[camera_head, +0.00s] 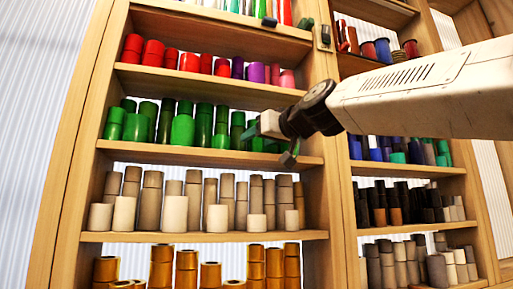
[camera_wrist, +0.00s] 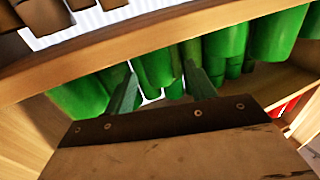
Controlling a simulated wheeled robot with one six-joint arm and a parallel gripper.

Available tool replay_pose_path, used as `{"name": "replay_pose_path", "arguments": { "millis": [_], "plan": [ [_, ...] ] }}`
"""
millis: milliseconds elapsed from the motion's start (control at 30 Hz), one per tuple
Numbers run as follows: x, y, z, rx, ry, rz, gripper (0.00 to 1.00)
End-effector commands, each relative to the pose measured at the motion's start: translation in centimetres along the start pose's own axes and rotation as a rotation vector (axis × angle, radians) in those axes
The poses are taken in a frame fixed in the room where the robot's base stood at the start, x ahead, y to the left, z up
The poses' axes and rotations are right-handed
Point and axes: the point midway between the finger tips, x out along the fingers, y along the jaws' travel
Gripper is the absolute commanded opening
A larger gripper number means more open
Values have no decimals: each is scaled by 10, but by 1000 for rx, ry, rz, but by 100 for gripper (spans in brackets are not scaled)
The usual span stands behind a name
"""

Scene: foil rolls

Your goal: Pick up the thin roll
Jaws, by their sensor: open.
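Green rolls (camera_head: 183,127) of different widths stand on the second shelf shown in full, some stacked. Thinner green ones stand near my gripper (camera_head: 270,146), which is in front of the right end of that shelf. In the wrist view, my gripper (camera_wrist: 160,72) is open, with its two fingers pointing at the green rolls. A thin green roll (camera_wrist: 157,64) shows between the fingers, apart from them as far as I can see. I cannot tell which green roll is the thin roll of the task. My gripper hides part of the row in the head view.
Red and purple rolls (camera_head: 189,62) stand on the shelf above, beige and brown rolls (camera_head: 174,213) below, gold rolls (camera_head: 186,268) lower still. The shelf's front board (camera_head: 200,155) runs just below the green rolls. A wooden upright (camera_head: 325,120) stands right of my gripper.

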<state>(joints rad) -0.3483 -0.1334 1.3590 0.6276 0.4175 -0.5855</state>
Motion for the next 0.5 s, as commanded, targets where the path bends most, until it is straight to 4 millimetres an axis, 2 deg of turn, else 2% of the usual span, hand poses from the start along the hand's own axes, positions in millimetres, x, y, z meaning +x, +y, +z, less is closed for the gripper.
{"name": "replay_pose_path", "arguments": {
  "millis": [33,133,400,500],
  "plan": [
    [8,0,1,0,-1,-1,55],
    [17,0,0,0,0,-1,55],
    [19,0,0,0,0,0,55],
    [19,0,0,0,0,0,28]
  ]
}}
